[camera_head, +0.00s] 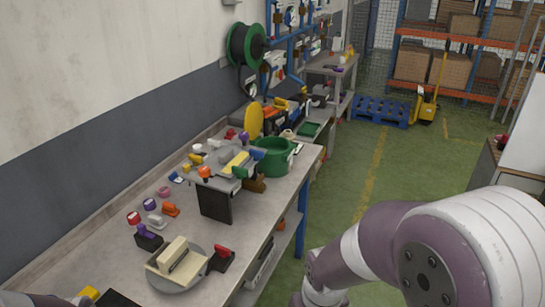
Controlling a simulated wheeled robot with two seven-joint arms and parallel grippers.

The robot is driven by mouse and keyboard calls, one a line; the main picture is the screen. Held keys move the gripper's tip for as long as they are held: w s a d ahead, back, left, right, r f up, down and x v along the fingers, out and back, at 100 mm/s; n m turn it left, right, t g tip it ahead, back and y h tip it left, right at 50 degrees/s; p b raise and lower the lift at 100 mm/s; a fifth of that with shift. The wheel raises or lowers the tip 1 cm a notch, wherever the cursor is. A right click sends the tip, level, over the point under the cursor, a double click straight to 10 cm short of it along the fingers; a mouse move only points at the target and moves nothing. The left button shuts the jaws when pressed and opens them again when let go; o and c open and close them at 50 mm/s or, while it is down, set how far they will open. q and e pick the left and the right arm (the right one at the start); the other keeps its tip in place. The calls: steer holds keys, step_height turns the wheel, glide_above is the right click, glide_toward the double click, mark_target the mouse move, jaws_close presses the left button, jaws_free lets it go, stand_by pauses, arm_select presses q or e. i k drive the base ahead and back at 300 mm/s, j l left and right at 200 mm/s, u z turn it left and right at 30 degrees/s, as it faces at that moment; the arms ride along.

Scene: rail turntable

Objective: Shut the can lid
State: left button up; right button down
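A round green can (272,157) stands on the workbench (124,264), near its right edge at the middle of the picture. A round yellow disc (254,121) stands upright at the can's far left side, like a raised lid; whether it is hinged to the can I cannot tell. My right arm fills the lower right, and its gripper is not in view. Only a sliver of what seems to be my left arm shows at the lower left corner, and its gripper is not in view either.
A grey turntable (165,281) with a cream block stands at the bench front. A dark stand (215,205) with a yellow-topped tray is just left of the can. Several small coloured parts lie along the wall. The green floor (372,160) right of the bench is open.

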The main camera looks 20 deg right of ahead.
mark_target(253, 118)
steer(key=i+l, duration=0.2)
steer(key=i+l+z, duration=0.25)
steer(key=l+z, duration=0.25)
steer(key=i+l+z, duration=0.3)
steer(key=z, duration=0.15)
steer(key=i+l+z, duration=0.2)
steer(key=i+z, duration=0.3)
steer(key=i+l, duration=0.1)
steer(key=i, duration=0.8)
steer(key=i+l, duration=0.1)
steer(key=i, duration=0.8)
steer(key=i+u, duration=0.4)
steer(key=i, duration=0.15)
steer(key=i+l+u, duration=0.15)
steer(key=i+u, duration=0.25)
steer(key=i, duration=0.15)
steer(key=i+l+u, duration=0.4)
steer(key=i+j, duration=0.1)
